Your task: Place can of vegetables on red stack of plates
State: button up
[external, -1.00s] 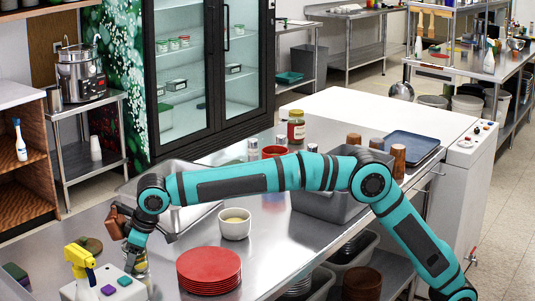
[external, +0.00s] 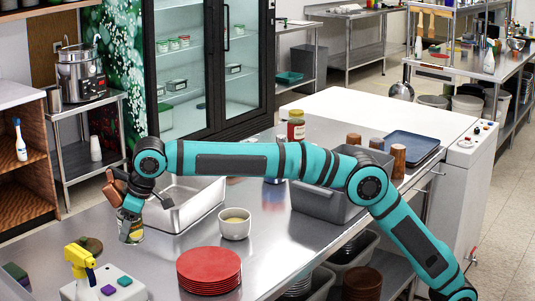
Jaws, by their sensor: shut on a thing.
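The red stack of plates (external: 209,270) sits on the steel counter near its front edge. My gripper (external: 130,212) is to the upper left of the stack, pointing down, and is shut on the can of vegetables (external: 131,231). The can looks upright, and its upper part is hidden by my gripper. I cannot tell exactly how far the can is above the counter.
A white bowl (external: 235,224) stands just behind the plates. A steel pan (external: 186,205) lies behind my gripper. A yellow and white spray bottle (external: 80,262) stands at the front left by a pale box (external: 118,285). A grey bin (external: 325,203) stands to the right.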

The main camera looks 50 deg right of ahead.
jog(key=shift+s+d+r, duration=0.1)
jog(key=shift+s+r, duration=0.2)
jog(key=s+d+r, duration=0.3)
jog(key=s+d, duration=0.1)
jog(key=s, duration=0.4)
jog(key=r+n, duration=0.2)
send_over(198, 263)
jog(key=s+d, duration=0.1)
jog(key=shift+s+d+f, duration=0.1)
jog(key=shift+f, duration=2.4)
jog(key=shift+s+d+f, duration=0.1)
jog(key=shift+f, duration=2.35)
jog(key=shift+f, duration=0.1)
jog(key=o, duration=1.2)
jog(key=v, duration=1.2)
jog(key=shift+w+d, duration=0.15)
jog(key=shift+w, duration=0.1)
